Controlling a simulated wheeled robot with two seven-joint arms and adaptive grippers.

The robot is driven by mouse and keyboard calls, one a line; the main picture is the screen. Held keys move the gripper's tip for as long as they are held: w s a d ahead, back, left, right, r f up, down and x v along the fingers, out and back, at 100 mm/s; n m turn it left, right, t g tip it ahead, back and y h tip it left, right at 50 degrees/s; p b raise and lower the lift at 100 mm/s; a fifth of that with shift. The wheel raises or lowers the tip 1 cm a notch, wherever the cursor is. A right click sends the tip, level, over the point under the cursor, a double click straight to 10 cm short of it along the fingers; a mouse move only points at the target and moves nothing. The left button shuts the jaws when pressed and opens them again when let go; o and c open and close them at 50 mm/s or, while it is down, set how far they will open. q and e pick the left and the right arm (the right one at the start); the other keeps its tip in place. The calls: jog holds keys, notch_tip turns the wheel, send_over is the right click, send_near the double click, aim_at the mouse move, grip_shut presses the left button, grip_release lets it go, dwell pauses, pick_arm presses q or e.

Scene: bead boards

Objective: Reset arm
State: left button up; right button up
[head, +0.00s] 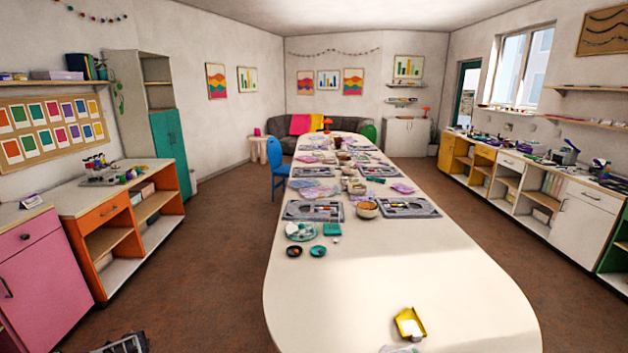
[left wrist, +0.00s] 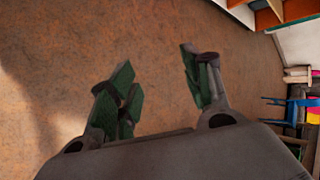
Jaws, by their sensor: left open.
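My left gripper (left wrist: 157,64) shows in the left wrist view with its two green-padded fingers spread apart. Nothing is between them, and only brown floor (left wrist: 110,35) shows beyond. In the head view a dark grey part at the bottom left edge looks like the end of my left arm; its fingers are not clear there. My right arm and right gripper are in neither view.
A long white table (head: 400,270) runs ahead, holding bead boards (head: 314,210), bowls (head: 367,209) and a yellow tray (head: 409,323). A pink cabinet (head: 45,280) and orange shelf unit (head: 100,218) stand left. Floor between them and the table is clear. A blue chair (head: 279,165) stands beside the table.

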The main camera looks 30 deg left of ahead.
pick_arm(q)
jog(key=s+d+f+n+h, duration=0.15)
jog(key=s+d+f, duration=0.35)
jog(key=d+f, duration=0.75)
jog(key=s+d+f+h, duration=0.3)
jog(key=s+d+f, duration=0.2)
jog(key=d+f, duration=0.75)
jog(key=s+d+f+h, duration=0.1)
jog(key=d+f+h, duration=0.1)
jog(key=d, duration=1.8)
jog(key=s+d+f+n+h, duration=0.1)
jog(key=d+f, duration=0.3)
jog(key=d, duration=1.6)
jog(key=shift+s+d+f+h, duration=0.3)
jog(key=shift+s+h, duration=0.2)
jog(key=shift+h, duration=0.25)
